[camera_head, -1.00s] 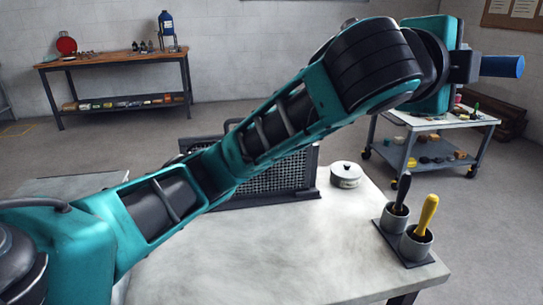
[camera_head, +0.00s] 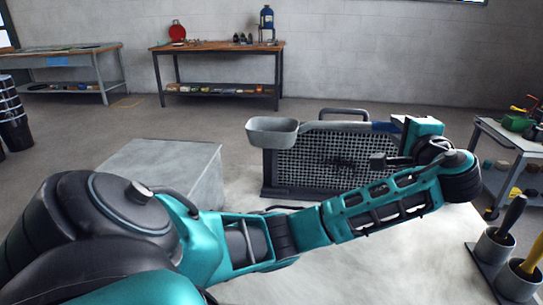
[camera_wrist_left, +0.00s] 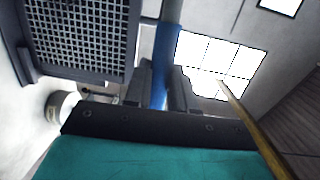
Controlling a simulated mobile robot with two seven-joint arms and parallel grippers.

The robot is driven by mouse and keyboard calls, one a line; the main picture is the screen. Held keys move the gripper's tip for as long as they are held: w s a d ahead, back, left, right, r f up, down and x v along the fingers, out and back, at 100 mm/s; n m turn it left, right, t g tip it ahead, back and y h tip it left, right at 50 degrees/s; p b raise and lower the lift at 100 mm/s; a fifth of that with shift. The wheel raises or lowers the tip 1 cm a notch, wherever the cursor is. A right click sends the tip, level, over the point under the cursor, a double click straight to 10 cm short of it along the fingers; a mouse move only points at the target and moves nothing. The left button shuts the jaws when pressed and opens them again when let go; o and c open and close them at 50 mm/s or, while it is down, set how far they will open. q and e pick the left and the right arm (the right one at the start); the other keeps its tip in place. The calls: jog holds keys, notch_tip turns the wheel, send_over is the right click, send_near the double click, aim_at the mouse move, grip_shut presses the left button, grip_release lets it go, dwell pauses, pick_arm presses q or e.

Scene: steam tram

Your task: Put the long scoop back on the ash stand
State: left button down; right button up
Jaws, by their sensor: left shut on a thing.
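The long scoop has a grey pan (camera_head: 272,131) at its left end, and its long handle reaches right to a blue grip (camera_head: 384,127). My left gripper (camera_head: 397,128) is shut on that blue grip and holds the scoop raised, roughly level, in line with the top of a black mesh panel (camera_head: 330,165). In the left wrist view the blue grip (camera_wrist_left: 168,55) runs up between the dark fingers (camera_wrist_left: 163,88). The pan is not seen there. I cannot tell which thing is the ash stand. My right gripper is not in view.
The pale table (camera_head: 370,265) carries the mesh panel. At its right stand metal cups (camera_head: 493,250) with a black and a yellow handle. A grey box-like block (camera_head: 165,170) is at left. A trolley (camera_head: 515,140) stands at right. A wooden bench (camera_head: 215,47) is behind.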

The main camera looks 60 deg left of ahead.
pick_arm(q)
jog(key=shift+s+a+f+y, duration=0.15)
jog(key=shift+a+f+y, duration=0.1)
jog(key=shift+a+y, duration=0.05)
notch_tip(320, 180, down, 16)
jog(key=b, duration=0.2)
jog(key=shift+b, duration=0.4)
notch_tip(320, 180, down, 4)
jog(key=shift+r+g+b, duration=0.15)
jog(key=shift+g+b, duration=0.15)
jog(key=shift+b, duration=0.1)
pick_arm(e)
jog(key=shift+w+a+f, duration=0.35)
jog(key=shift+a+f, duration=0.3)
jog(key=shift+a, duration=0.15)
pick_arm(q)
jog(key=shift+f, duration=0.3)
jog(key=c, duration=0.9)
grip_release()
jog(key=shift+c, duration=0.2)
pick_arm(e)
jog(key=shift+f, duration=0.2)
